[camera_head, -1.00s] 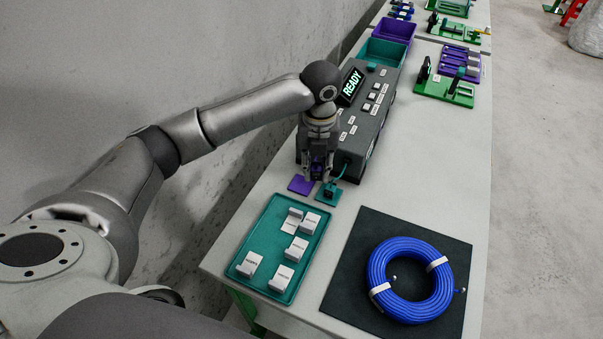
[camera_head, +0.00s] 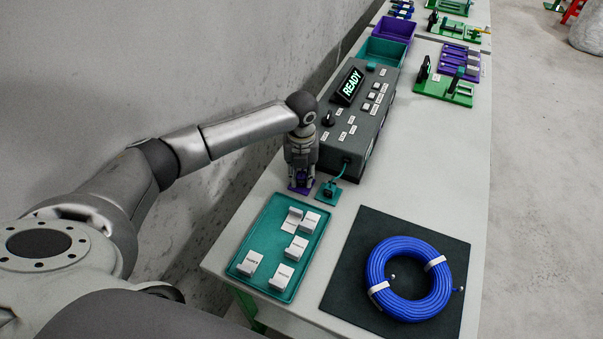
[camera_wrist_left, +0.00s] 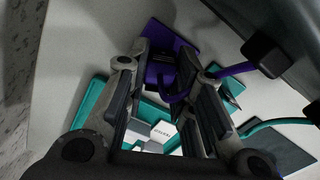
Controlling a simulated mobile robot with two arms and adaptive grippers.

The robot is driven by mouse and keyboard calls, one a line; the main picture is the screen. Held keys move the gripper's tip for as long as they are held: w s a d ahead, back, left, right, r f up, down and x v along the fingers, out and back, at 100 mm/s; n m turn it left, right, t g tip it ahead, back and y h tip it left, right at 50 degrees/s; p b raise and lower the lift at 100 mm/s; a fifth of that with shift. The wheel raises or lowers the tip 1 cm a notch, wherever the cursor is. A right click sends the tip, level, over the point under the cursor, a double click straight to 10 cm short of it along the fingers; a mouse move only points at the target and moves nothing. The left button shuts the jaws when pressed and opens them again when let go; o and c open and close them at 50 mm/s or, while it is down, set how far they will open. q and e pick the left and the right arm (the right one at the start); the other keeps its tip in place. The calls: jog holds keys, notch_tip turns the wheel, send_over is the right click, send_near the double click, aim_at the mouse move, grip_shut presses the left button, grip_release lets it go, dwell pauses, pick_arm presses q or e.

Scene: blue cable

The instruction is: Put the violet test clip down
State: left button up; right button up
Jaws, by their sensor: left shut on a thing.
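The violet test clip (camera_head: 302,180) is between the fingers of my left gripper (camera_head: 301,182), which is shut on it. The gripper points down over the violet pad (camera_head: 293,190) beside the tester. In the left wrist view the clip (camera_wrist_left: 163,78) shows dark between the fingers, with the violet pad (camera_wrist_left: 176,36) just beyond it. A violet lead (camera_wrist_left: 236,69) runs from the clip toward the tester. Whether the clip touches the pad is hidden by the fingers. My right gripper is not in view.
A teal clip (camera_head: 329,189) on its pad sits close on the right. The dark tester (camera_head: 357,117) reads READY. A teal tray (camera_head: 257,241) with white labelled blocks lies nearer, and a blue cable coil (camera_head: 376,269) lies on a dark mat (camera_head: 347,287).

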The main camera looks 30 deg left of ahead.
aim_at(302, 177)
pick_arm(q)
jog(key=shift+f, duration=0.15)
jog(key=o, duration=1)
jog(key=shift+c, duration=0.2)
notch_tip(302, 177, up, 12)
jog(key=shift+s+r+b, duration=0.15)
jog(key=shift+r+b, duration=0.05)
jog(key=shift+b, duration=0.15)
jog(key=shift+d, duration=0.1)
